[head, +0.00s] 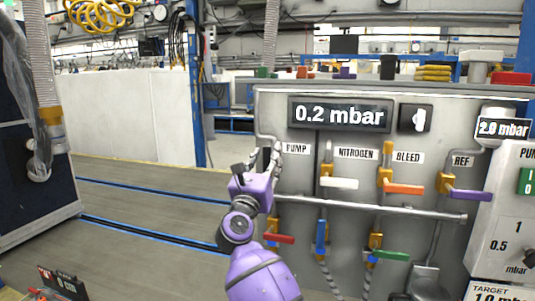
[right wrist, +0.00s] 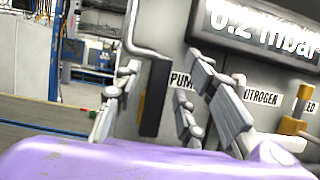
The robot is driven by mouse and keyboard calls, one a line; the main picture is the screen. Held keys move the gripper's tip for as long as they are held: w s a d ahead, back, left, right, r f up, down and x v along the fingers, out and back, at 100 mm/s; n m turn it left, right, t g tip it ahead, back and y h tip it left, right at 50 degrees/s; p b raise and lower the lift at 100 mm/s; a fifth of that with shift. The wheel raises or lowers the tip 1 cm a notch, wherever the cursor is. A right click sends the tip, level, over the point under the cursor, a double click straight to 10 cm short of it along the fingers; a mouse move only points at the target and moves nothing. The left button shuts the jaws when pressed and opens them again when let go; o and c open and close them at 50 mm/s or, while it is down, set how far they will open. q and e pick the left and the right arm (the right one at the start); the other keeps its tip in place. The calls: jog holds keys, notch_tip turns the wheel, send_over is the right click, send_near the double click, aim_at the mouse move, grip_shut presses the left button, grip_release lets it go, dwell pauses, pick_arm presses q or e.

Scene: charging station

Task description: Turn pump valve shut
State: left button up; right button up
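The PUMP label (head: 297,148) is on the left of the grey valve panel (head: 345,270), and it also shows in the right wrist view (right wrist: 181,81). In the right wrist view a black upright bar (right wrist: 155,98), likely the pump valve's handle, hangs below a bent grey pipe. My right gripper (head: 262,160) is at the panel's left edge and hides most of this valve in the head view. In the right wrist view its fingers (right wrist: 158,85) are open, one on each side of the black bar. Contact cannot be told. My left gripper is not in view.
To the right are the white nitrogen lever (head: 340,183), orange bleed lever (head: 404,188) and purple ref lever (head: 470,195). Red (head: 279,238) and green (head: 391,255) levers sit lower. A horizontal rail (head: 400,212) crosses the panel. A display (head: 340,114) reads 0.2 mbar.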

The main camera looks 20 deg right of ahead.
jog(key=shift+w+d+r, duration=0.3)
jog(key=shift+w, duration=0.3)
grip_shut()
